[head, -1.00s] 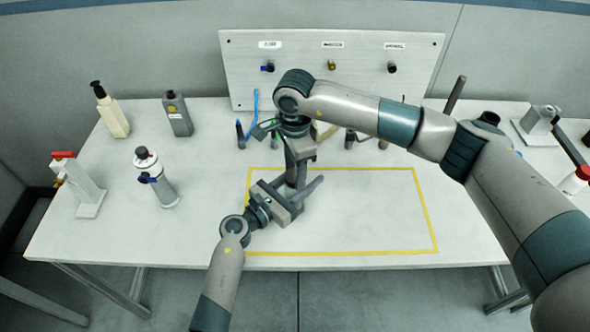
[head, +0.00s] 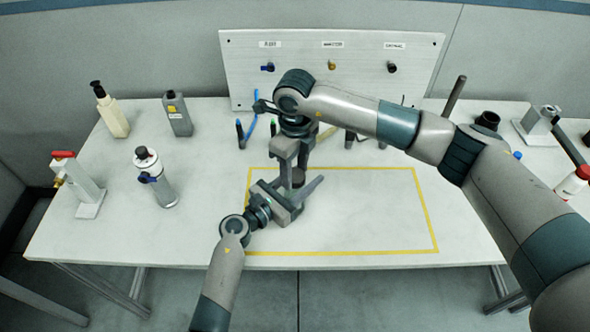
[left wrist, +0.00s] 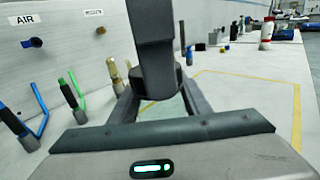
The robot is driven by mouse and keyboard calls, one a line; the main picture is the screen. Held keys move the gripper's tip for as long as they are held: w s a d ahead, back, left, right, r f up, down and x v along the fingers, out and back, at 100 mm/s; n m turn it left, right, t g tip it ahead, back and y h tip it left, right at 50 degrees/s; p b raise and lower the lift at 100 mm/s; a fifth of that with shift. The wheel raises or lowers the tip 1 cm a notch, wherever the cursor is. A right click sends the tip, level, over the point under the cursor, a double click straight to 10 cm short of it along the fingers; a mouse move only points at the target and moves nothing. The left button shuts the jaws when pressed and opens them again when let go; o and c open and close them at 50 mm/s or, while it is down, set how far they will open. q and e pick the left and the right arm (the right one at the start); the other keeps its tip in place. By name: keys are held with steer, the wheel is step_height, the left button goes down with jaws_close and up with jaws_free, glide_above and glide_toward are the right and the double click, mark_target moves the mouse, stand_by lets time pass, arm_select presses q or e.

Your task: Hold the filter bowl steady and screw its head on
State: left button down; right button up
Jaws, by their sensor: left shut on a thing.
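A dark, round piece (head: 298,179), which I take to be the filter bowl or its head, stands at the back left of the yellow outline. My left gripper (head: 295,188) reaches in low from the front and is shut around it. In the left wrist view a dark rounded part (left wrist: 182,77) shows between the far ends of my left fingers. My right gripper (head: 293,168) points straight down over the same spot, its fingers apart. One right finger hides most of the piece, so I cannot tell bowl from head or whether the right fingers grip it.
A panel (head: 290,88) with labelled ports stands at the back, with hoses and tools before it. Two bottles (head: 112,112), a red-handled valve block (head: 85,190) and a grey canister (head: 158,182) stand at left. The outlined area's right side (head: 370,210) is clear.

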steer(key=o, duration=0.3)
steer(key=shift+r, duration=0.1)
step_height(320, 180, up, 12)
stand_by(0.7)
arm_select(q)
steer(key=c, duration=0.9)
jaws_free()
